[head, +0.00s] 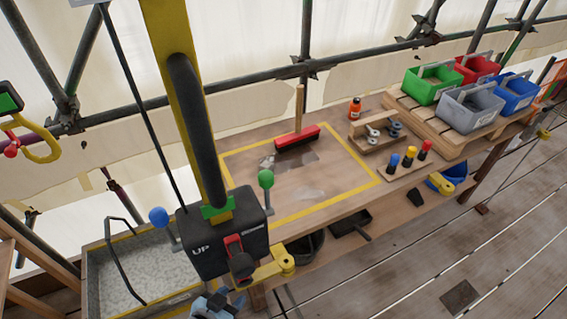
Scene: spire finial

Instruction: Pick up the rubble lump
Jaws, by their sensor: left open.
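My left gripper (214,304) shows at the bottom edge, partly cut off by the frame. It is open, in front of the black control box and well to the left of the lump. Nothing shows between its fingers. My right gripper is out of view.
A black control box (222,235) on a yellow post blocks the middle left. The workbench (335,203) carries a red brush (297,138). A grey speckled trough (95,290) stands at lower left. A black dustpan (350,223) lies left of the lump. Coloured bins stand at upper right.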

